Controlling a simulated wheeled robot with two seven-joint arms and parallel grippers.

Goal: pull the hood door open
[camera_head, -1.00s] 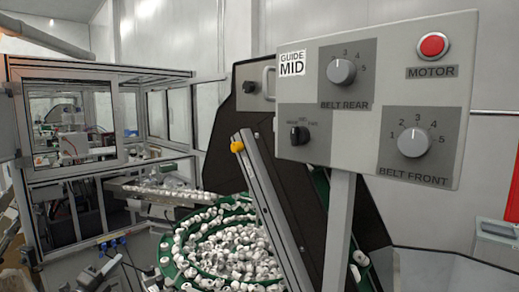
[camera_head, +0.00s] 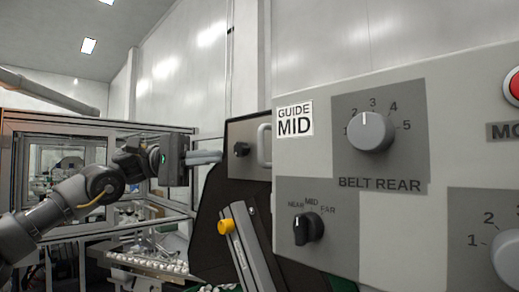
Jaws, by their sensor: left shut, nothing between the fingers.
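A dark hood (camera_head: 214,222) stands behind the control panel. On its upper part is a light grey plate (camera_head: 249,161) with a black knob (camera_head: 241,149) and a pale grey bar handle (camera_head: 264,146). I cannot tell which edge of it is the door's opening edge. My left gripper (camera_head: 219,156) comes in from the left, its shut fingers pointing right, at about knob height. It shows left of the knob and handle, holds nothing, and seems apart from them. The control panel partly hides the hood's right side. My right gripper is not in view.
The large control panel (camera_head: 345,258) with its dials fills the right side, close to me. A slanted metal rail (camera_head: 249,254) with a yellow knob (camera_head: 225,227) stands in front of the hood. A framed glass enclosure (camera_head: 30,128) is behind my left arm.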

